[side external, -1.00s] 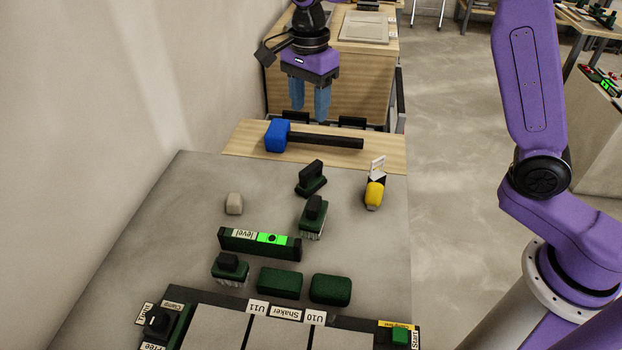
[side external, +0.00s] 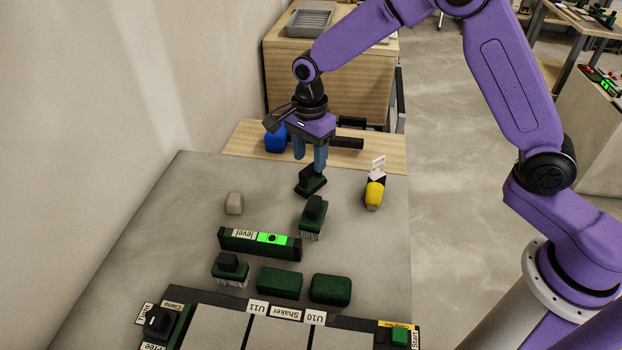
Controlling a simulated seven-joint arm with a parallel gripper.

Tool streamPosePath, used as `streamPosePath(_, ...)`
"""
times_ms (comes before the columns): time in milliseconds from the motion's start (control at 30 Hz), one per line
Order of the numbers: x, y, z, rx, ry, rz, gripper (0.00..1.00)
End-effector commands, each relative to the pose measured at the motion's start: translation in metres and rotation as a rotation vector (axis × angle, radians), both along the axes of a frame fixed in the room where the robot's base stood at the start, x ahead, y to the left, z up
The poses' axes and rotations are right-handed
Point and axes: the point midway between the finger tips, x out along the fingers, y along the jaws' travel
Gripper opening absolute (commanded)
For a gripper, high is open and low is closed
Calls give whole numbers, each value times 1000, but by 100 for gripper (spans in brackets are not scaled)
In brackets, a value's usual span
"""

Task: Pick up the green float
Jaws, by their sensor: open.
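The green float (side external: 308,187), a dark green flat block with a black handle, lies on the grey table near its far end in the side external view. My gripper (side external: 310,163) is open, with its blue fingers pointing down just above the float's handle. One fingertip overlaps the handle in the picture, so I cannot tell whether they touch. The upper part of the handle is partly hidden by the fingers.
A green brush (side external: 312,220) stands close in front of the float, and a yellow-handled tool (side external: 374,192) lies to the right. A blue-headed mallet (side external: 276,138) lies behind. A level (side external: 260,243), another brush (side external: 230,268) and two green sponges (side external: 280,282) are nearer.

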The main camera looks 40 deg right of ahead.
Motion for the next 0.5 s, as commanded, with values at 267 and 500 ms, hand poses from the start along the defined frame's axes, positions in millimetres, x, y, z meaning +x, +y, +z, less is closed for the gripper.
streamPosePath(267,-2,-3,-38,-2,3,1,51)
streamPosePath(500,-2,-2,-45,0,0,1,51)
